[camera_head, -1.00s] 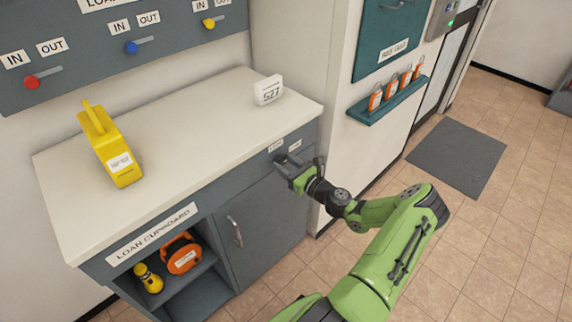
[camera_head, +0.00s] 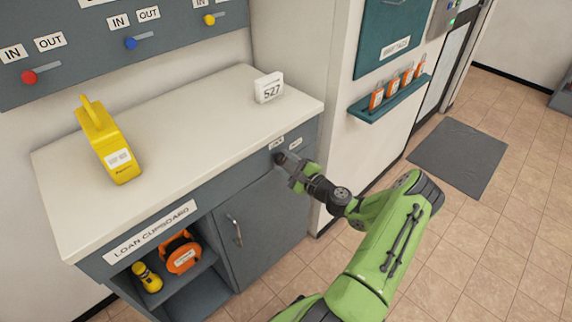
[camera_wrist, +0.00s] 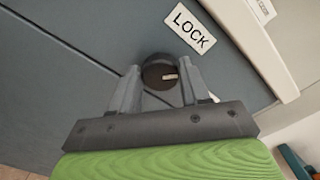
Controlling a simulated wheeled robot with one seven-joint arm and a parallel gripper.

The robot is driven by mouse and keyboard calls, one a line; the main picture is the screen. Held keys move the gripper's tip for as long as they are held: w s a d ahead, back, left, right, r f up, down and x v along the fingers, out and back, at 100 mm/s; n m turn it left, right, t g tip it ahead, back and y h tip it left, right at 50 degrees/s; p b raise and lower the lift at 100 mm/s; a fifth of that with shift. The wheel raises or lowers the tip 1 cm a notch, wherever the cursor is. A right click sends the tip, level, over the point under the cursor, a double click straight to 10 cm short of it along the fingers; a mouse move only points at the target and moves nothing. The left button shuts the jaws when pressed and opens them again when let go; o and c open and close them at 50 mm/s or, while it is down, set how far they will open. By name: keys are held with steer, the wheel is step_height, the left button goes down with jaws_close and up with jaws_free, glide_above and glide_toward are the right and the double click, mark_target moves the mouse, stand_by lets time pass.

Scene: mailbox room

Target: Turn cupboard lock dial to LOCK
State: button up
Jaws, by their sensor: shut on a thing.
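The lock dial (camera_wrist: 160,72) is a dark round knob with a small pale mark, on the grey front of the loan cupboard (camera_head: 262,215). In the wrist view it sits between the fingertips of my gripper (camera_wrist: 160,82), which is shut on it. A white LOCK label (camera_wrist: 191,28) is just beside the dial. In the head view my gripper (camera_head: 284,163) meets the cupboard front below two small white labels (camera_head: 286,142), and mostly hides the dial. The pale mark lies toward the right side of the dial in the wrist view.
The cupboard door has a handle (camera_head: 235,230). The white worktop (camera_head: 190,140) holds a yellow device (camera_head: 110,145) and a white 527 sign (camera_head: 269,88). A teal shelf with orange items (camera_head: 390,98) is on the wall at right. Open floor lies right of my arm.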

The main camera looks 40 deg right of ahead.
steer(key=n, duration=0.1)
steer(key=n+b, duration=0.1)
steer(key=n, duration=0.1)
steer(key=n+b, duration=0.1)
steer(key=shift+f+n, duration=0.25)
steer(key=shift+n, duration=0.05)
steer(key=shift+n+b, duration=0.95)
steer(key=shift+n, duration=0.95)
steer(key=o, duration=1)
steer(key=shift+o, duration=0.2)
steer(key=s+p, duration=0.2)
steer(key=s, duration=1.3)
steer(key=shift+s+d, duration=0.15)
steer(key=shift+s, duration=0.25)
